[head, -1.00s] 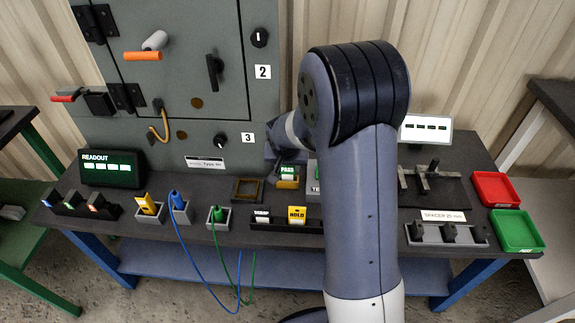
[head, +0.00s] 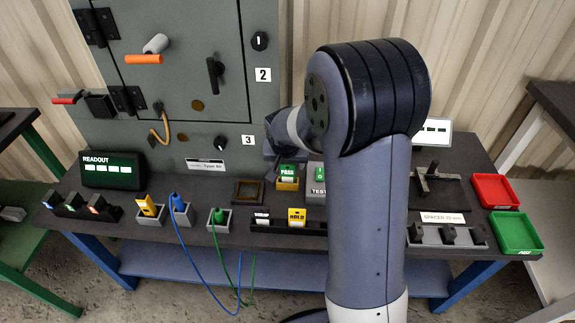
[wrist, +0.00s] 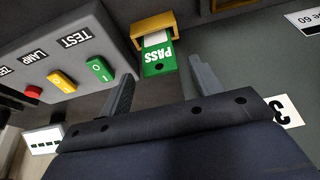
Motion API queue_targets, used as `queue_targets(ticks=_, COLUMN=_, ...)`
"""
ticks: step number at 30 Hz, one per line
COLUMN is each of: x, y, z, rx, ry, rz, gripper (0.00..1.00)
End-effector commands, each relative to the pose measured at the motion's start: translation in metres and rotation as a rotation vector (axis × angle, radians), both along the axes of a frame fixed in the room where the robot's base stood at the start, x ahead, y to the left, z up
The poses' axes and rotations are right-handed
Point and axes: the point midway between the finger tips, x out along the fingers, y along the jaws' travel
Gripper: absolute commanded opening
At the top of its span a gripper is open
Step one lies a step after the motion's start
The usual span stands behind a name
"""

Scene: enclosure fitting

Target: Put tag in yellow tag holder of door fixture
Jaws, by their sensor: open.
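A green PASS tag (head: 287,170) with a white lower part stands in a yellow holder (head: 288,185) on the bench, in front of the grey cabinet. In the wrist view the tag (wrist: 159,60) has its white end inside the yellow holder (wrist: 172,24). My gripper (wrist: 161,68) is open, its two fingers on either side of the tag's green end with a gap on both sides. In the head view my arm hides most of the gripper.
The grey TEST box (wrist: 80,50) with green, yellow and red buttons stands close beside the holder. A yellow HOLD tag (head: 297,215) sits in a black rack. The cabinet (head: 200,120) rises behind. Red (head: 495,190) and green trays (head: 516,233) lie at the right.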

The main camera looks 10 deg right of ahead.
Motion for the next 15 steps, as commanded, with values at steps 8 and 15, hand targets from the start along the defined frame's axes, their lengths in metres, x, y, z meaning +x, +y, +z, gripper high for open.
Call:
queue_targets(ticks=8, x=-0.020, y=0.007, z=0.055, rx=0.000, ry=-0.003, rz=0.000, gripper=0.61)
queue_targets(ticks=15, x=-0.030, y=0.010, z=0.077, rx=0.000, ry=-0.001, rz=0.000, gripper=0.61)
